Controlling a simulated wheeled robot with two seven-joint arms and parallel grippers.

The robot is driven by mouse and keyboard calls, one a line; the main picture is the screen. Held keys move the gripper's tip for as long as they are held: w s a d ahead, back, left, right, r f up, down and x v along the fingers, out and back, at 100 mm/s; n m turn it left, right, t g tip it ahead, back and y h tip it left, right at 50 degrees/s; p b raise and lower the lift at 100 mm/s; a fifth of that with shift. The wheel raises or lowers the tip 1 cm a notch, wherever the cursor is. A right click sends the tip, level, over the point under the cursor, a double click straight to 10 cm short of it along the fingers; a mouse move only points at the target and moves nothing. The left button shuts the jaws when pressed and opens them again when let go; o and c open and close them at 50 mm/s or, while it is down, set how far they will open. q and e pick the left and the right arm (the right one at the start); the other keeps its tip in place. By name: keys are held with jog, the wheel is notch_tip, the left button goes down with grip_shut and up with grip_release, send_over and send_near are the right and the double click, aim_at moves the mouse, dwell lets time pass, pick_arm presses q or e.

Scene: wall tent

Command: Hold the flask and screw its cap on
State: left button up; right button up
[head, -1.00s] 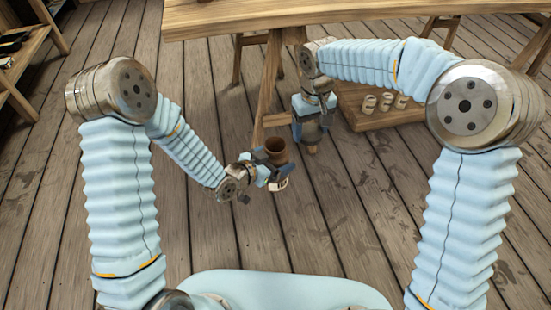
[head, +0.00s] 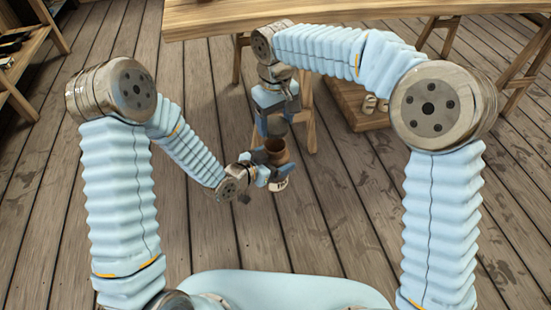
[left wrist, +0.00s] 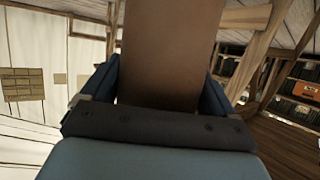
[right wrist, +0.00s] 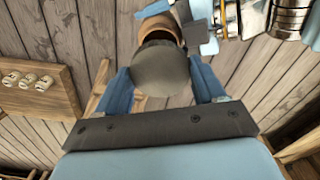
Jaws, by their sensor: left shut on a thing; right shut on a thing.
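The brown flask (head: 276,148) stands roughly upright with its open mouth up, in front of me above the floor. My left gripper (head: 268,165) is shut on it from the left. The flask's brown side (left wrist: 172,50) fills the middle of the left wrist view between the fingers. My right gripper (head: 276,112) points down and is shut on the grey cap (right wrist: 162,68). In the head view the cap (head: 277,126) is just above the flask's mouth and slightly behind it. In the right wrist view the cap partly hides the flask (right wrist: 153,27). I see no contact between them.
A wooden table (head: 350,12) stands behind the arms. Shelves (head: 30,55) stand at the far left. The plank floor around the flask is clear.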

aim_at(276, 125)
jog(key=shift+f, duration=1.5)
jog(key=shift+f, duration=0.85)
jog(key=shift+f, duration=0.55)
pick_arm(q)
jog(key=c, duration=0.4)
pick_arm(e)
jog(key=o, duration=1)
jog(key=shift+s, duration=0.1)
pick_arm(q)
jog(key=shift+r, duration=0.1)
pick_arm(e)
jog(key=shift+r, duration=0.1)
